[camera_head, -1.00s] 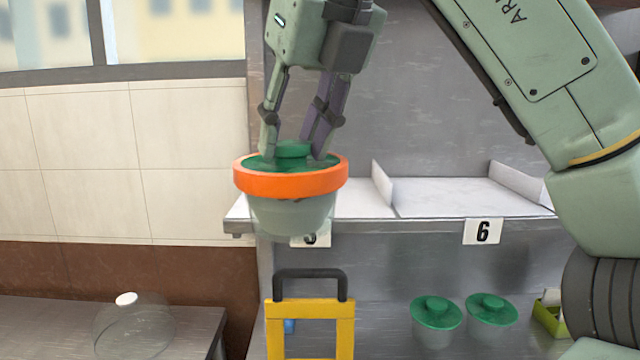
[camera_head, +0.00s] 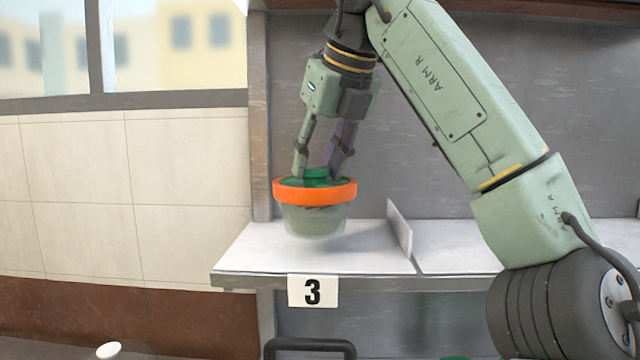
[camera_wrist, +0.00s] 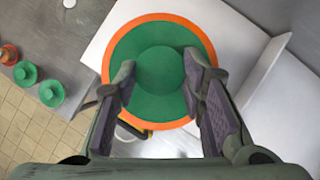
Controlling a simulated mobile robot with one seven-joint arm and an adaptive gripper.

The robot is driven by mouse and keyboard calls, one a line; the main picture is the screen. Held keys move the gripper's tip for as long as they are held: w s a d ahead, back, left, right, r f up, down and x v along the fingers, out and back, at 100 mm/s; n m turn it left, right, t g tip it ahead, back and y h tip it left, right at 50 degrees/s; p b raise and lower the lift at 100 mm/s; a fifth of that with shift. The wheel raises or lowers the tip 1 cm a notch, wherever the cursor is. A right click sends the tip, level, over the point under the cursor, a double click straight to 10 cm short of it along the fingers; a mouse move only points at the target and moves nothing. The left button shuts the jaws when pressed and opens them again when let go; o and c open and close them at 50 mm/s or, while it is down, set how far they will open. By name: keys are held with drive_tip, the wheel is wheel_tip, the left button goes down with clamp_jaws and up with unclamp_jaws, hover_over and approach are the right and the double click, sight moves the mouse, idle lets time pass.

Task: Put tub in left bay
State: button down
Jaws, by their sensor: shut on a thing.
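The tub (camera_head: 315,215) is a clear, greyish container with an orange rim band and a green lid with a raised knob. My gripper (camera_head: 318,172) is shut on the knob of its lid from above. The tub hangs upright over the left bay (camera_head: 260,248), the white shelf section marked 3; whether its base touches the shelf is hard to tell, though it looks slightly above it. In the wrist view the green lid (camera_wrist: 158,85) lies between the two fingers (camera_wrist: 160,95), with the orange rim around it.
An upright white divider (camera_head: 399,228) bounds the left bay on its right; another bay (camera_head: 455,247) lies beyond it. The number 3 plate (camera_head: 313,291) hangs on the front edge. Several other lidded tubs (camera_wrist: 50,93) stand lower down. The bay around the held tub is clear.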

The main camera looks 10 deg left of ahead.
drive_tip(key=w, duration=0.3)
drive_tip(key=shift+w+a, duration=0.15)
drive_tip(key=shift+a, duration=0.15)
drive_tip(key=shift+f, duration=1.8)
drive_tip(key=shift+f, duration=0.1)
drive_tip(key=shift+f, duration=0.15)
drive_tip(key=c, duration=1)
unclamp_jaws()
drive_tip(key=shift+c, duration=0.2)
drive_tip(key=shift+d+r, duration=0.1)
drive_tip(key=shift+r, duration=0.45)
drive_tip(key=v, duration=0.4)
drive_tip(key=shift+s+d+r, duration=0.1)
drive_tip(key=shift+s+d, duration=0.3)
drive_tip(key=s+d+b, duration=0.1)
drive_tip(key=s+d, duration=0.6)
drive_tip(key=s, duration=0.1)
drive_tip(key=shift+d, duration=0.35)
